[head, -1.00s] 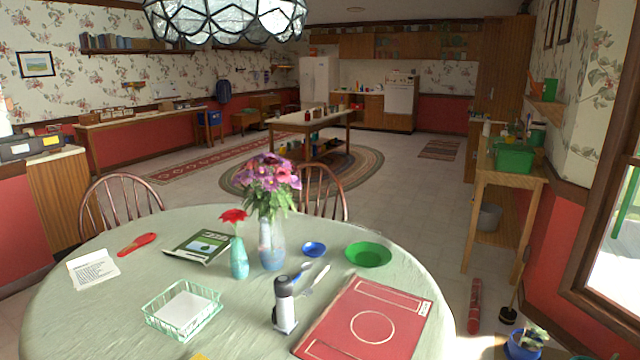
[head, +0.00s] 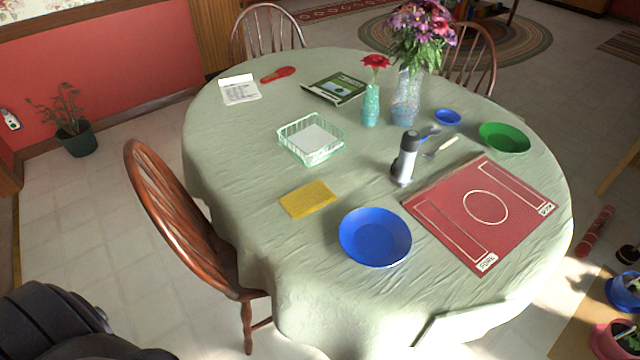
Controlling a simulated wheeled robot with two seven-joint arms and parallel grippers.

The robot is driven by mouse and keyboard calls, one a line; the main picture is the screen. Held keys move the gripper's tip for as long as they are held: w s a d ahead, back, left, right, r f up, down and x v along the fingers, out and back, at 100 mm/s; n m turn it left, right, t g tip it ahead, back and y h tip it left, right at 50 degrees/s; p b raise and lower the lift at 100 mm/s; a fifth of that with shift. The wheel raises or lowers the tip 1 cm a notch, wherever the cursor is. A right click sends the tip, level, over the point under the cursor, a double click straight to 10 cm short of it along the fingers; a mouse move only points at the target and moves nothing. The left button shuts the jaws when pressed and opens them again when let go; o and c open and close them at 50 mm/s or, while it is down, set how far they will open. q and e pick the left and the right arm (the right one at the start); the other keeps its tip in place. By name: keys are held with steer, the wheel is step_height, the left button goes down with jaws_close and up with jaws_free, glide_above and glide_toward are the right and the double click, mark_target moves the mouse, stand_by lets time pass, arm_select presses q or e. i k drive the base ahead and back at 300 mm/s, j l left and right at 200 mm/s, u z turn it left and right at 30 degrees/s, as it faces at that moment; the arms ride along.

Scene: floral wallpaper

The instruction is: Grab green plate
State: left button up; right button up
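The green plate (head: 505,138) lies flat on the round table near its right edge, behind the red game board and right of a small blue bowl (head: 447,117). Nothing is on the plate or covering it. A dark part of my own body shows at the bottom left corner. Neither gripper is in view.
The table (head: 250,150) also holds a blue plate (head: 375,237), red board (head: 450,232), yellow cloth (head: 307,199), wire basket (head: 312,140), grey bottle (head: 405,160) and flower vases (head: 407,97). A wooden chair (head: 190,225) stands at the left. Open floor lies left of the chair.

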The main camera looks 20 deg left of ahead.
mark_target(502, 137)
steer(key=i+l+u, duration=0.1)
steer(key=l+u, duration=0.25)
steer(key=i+l+u, duration=0.1)
steer(key=u, duration=0.25)
steer(key=l+u, duration=0.35)
